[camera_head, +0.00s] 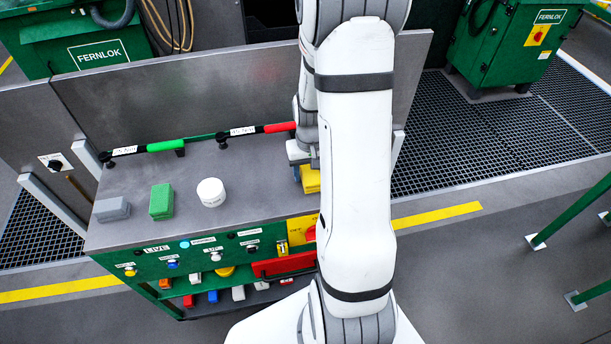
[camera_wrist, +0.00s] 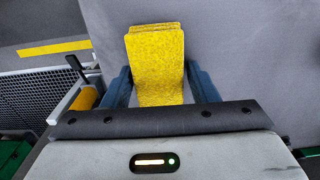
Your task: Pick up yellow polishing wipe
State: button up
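The yellow polishing wipe (camera_head: 311,180) is a thick yellow block on the grey bench top, partly hidden behind my arm. In the wrist view the wipe (camera_wrist: 156,62) shows a speckled yellow surface. My gripper (camera_wrist: 158,72) has its two blue fingers on either side of the wipe, with narrow gaps seen beside it. In the head view my gripper (camera_head: 298,172) is low over the bench beside the wipe, mostly hidden by my arm. The fingers look open; contact with the wipe is not clear.
On the bench top (camera_head: 250,190) stand a grey block (camera_head: 111,209), a green block (camera_head: 161,201) and a white round item (camera_head: 211,192). Green-handled (camera_head: 165,146) and red-handled (camera_head: 280,127) tools lie along the back, before a grey upright panel (camera_head: 180,95).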

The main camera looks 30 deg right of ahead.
jog(key=c, duration=0.6)
notch_tip(320, 180, up, 10)
jog(key=shift+r, duration=0.1)
dwell(0.3)
jog(key=o, duration=0.4)
jog(key=c, duration=0.3)
